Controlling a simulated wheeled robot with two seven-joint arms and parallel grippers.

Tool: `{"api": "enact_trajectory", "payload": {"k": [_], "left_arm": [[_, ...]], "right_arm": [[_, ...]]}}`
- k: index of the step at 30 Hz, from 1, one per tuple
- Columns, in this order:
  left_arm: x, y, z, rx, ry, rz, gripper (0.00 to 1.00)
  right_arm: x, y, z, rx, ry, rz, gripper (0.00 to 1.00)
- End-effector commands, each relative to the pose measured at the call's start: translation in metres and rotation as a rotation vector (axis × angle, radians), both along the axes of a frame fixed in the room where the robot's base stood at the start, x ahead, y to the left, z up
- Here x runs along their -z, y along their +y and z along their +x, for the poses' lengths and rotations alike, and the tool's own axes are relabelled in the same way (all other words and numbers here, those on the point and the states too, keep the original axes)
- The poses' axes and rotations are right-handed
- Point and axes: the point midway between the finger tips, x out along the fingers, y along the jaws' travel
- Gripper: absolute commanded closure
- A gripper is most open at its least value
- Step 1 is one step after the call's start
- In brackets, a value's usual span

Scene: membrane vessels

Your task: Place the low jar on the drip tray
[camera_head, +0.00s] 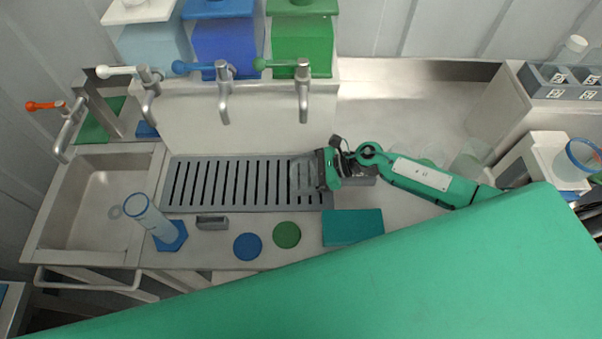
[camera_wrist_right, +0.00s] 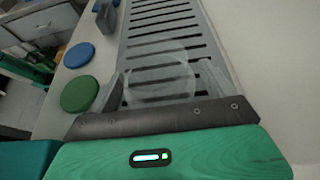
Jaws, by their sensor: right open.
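The low jar (camera_wrist_right: 160,72) is clear and faint. In the right wrist view it stands upright over the slats of the grey drip tray (camera_wrist_right: 140,22), between my fingers. In the head view the jar (camera_head: 301,175) shows at the right end of the drip tray (camera_head: 182,207). My right gripper (camera_head: 312,173) reaches in from the right at that end. In the right wrist view my right gripper (camera_wrist_right: 162,85) is open, with one finger on each side of the jar. Whether the fingers touch the glass cannot be told. My left gripper is not in view.
Three taps (camera_head: 224,95) hang behind the tray. In front lie a blue disc (camera_head: 248,246), a green disc (camera_head: 287,235), a teal block (camera_head: 352,227) and a small grey holder (camera_head: 212,222). A tall clear cylinder (camera_head: 150,218) stands by the sink (camera_head: 103,205). Clear vessels (camera_head: 470,160) stand right.

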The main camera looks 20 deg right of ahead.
Motion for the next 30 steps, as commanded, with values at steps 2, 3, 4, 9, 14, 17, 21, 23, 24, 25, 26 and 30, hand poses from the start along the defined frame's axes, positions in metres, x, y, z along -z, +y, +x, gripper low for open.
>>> {"api": "enact_trajectory", "payload": {"k": [2,3,4,9,14,17,21,23,24,25,26,30], "left_arm": [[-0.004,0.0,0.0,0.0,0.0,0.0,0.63],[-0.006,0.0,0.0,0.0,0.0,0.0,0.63],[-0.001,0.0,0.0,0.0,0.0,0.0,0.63],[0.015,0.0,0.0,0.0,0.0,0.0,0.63],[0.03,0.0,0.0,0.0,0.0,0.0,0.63],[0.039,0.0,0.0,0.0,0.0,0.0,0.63],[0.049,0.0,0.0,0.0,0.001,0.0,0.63],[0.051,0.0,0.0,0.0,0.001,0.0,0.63],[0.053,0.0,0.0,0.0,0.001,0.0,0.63],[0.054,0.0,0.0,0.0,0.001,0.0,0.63],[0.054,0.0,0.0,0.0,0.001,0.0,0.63],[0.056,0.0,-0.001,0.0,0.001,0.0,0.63]], "right_arm": [[-0.003,0.0,0.0,0.0,0.0,0.0,0.15],[-0.005,0.0,0.0,0.0,0.0,0.0,0.15],[-0.002,-0.004,-0.001,0.001,0.0,-0.001,0.15],[-0.008,-0.026,-0.008,0.001,0.0,-0.003,0.15],[-0.019,-0.053,-0.015,0.001,0.0,-0.003,0.15],[-0.026,-0.069,-0.02,0.001,0.0,-0.003,0.15],[-0.036,-0.088,-0.026,-0.001,0.0,-0.003,0.15],[-0.039,-0.094,-0.027,0.0,0.001,-0.003,0.15],[-0.041,-0.098,-0.028,0.0,0.001,-0.002,0.15],[-0.042,-0.1,-0.029,0.0,0.001,-0.002,0.15],[-0.044,-0.101,-0.029,0.001,-0.001,-0.001,0.15],[-0.047,-0.106,-0.031,0.0,0.001,-0.001,0.15]]}}
